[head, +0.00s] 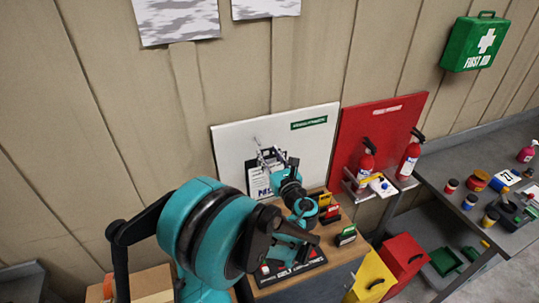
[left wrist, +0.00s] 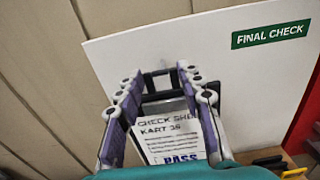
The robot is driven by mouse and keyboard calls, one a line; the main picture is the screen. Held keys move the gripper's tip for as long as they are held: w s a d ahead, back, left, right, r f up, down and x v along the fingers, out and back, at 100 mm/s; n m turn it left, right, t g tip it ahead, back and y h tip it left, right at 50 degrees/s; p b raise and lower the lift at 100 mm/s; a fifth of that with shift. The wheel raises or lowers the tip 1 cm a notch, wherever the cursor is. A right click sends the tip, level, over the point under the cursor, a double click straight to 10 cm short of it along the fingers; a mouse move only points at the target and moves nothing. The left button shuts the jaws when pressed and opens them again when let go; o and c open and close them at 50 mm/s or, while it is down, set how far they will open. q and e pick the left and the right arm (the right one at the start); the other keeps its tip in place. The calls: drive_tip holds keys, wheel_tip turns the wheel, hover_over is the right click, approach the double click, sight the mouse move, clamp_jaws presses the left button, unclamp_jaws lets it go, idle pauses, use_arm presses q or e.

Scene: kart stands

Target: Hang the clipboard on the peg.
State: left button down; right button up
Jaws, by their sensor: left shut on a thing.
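The clipboard (head: 257,183) hangs upright in front of the white "FINAL CHECK" board (head: 228,140). In the left wrist view its sheet (left wrist: 168,133) reads "CHECK SHEET" and "PASS". My left gripper (head: 270,156) is shut on the clipboard near its top edge; its two fingers (left wrist: 160,86) flank the clip end in the wrist view. A small pale mark near the fingertips in the head view may be the peg, but I cannot tell. Whether the clipboard touches the board or peg is not clear. My right gripper is not in view.
A wooden-topped cabinet (head: 330,262) with small coloured boxes stands below the board. To the right are a red board (head: 350,130), fire extinguishers (head: 409,157) and a grey table (head: 440,175) with jars. A first aid box (head: 472,48) is on the wall.

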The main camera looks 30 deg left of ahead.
use_arm(q)
drive_tip(key=shift+w+a, duration=0.15)
drive_tip(key=shift+a, duration=0.1)
drive_tip(key=shift+x, duration=0.95)
drive_tip(key=shift+w+a+f+b, duration=0.15)
drive_tip(key=shift+w+a+f, duration=0.15)
drive_tip(key=shift+w+a, duration=0.45)
drive_tip(key=shift+w+a+f+b, duration=0.1)
drive_tip(key=shift+w+a+f, duration=0.15)
drive_tip(key=shift+w+a, duration=0.5)
drive_tip(key=shift+w+a+f+b, duration=0.15)
drive_tip(key=shift+w+a+f, duration=0.15)
drive_tip(key=shift+w+a, duration=0.45)
drive_tip(key=shift+s+a, duration=0.15)
drive_tip(key=c, duration=0.9)
unclamp_jaws()
